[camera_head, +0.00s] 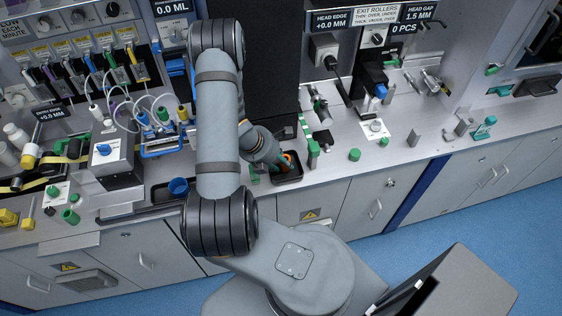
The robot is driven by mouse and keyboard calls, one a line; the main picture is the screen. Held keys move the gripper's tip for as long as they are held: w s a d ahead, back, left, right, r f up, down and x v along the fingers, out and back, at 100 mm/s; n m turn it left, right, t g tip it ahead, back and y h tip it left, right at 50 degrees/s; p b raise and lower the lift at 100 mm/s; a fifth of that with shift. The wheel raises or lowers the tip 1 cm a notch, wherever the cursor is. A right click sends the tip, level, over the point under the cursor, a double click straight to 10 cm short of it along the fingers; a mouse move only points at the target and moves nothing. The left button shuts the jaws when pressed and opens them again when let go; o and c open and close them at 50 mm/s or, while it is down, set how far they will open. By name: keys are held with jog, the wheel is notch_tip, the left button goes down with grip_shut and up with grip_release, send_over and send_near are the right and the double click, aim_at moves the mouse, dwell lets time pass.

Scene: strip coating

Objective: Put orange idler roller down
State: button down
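A small patch of orange, which looks like the orange idler roller (288,157), shows at the end of my gripper (284,163). Both are at a small black tray (290,181) near the bench's front edge, right of my arm. My gripper points down into the tray or just over it. My arm and the gripper body hide much of this spot. I cannot tell whether the fingers are closed on the roller, or whether the roller touches the tray.
Green posts (313,153) stand right of the tray, and a green cap (355,155) sits farther right. A blue cup (179,187) is left of my arm. A grey box with a blue knob (115,160) stands farther left. The bench front right of the tray has free room.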

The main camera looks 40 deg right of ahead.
jog(key=shift+f+b, duration=0.45)
jog(key=shift+b, duration=0.05)
jog(key=shift+r, duration=0.1)
jog(key=c, duration=1.6)
grip_release()
jog(key=shift+r+p, duration=0.35)
jog(key=shift+p, duration=0.2)
jog(key=p+v, duration=0.1)
jog(key=v, duration=1.1)
jog(key=shift+r+p, duration=0.25)
jog(key=shift+p, duration=0.15)
